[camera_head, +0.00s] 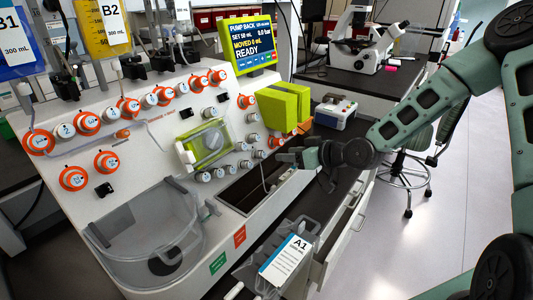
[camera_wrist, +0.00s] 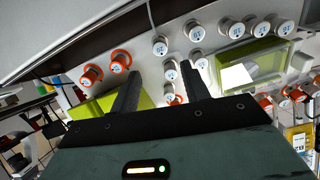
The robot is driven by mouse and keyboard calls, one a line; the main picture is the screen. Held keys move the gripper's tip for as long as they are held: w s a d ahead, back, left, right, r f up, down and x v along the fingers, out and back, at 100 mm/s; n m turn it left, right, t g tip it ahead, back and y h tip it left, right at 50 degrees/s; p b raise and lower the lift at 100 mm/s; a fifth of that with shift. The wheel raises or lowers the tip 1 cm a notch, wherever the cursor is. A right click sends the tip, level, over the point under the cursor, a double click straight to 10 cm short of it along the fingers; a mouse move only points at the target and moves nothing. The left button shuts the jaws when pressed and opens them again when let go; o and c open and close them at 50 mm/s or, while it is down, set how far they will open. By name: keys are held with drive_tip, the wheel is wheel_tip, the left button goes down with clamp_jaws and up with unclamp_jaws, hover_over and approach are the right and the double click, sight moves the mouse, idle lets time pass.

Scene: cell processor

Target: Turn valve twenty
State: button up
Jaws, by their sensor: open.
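The valves are round white-capped knobs on a sloped white panel, some with orange rings. Their numbers are too small to read surely, so I cannot tell which one is valve twenty. My gripper (camera_head: 284,157) is at the panel's right end in the head view, open and empty. In the wrist view its two dark fingers (camera_wrist: 160,71) point at the panel, and a white-capped knob (camera_wrist: 170,72) shows between the fingertips. I cannot tell whether they touch it. Another white knob (camera_wrist: 160,46) is just above, and two orange-ringed knobs (camera_wrist: 121,62) are to the left.
A clear-lidded green module (camera_head: 204,143) sits mid-panel. Green blocks (camera_head: 286,104) stand beside the gripper, below a lit screen (camera_head: 249,46). A dark recessed tray (camera_head: 249,187) and a labelled rack (camera_head: 285,259) lie in front. Open floor is at the right.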

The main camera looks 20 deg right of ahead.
sight(264, 154)
drive_tip(key=p+x, duration=0.1)
drive_tip(key=x, duration=0.8)
drive_tip(key=c, duration=1)
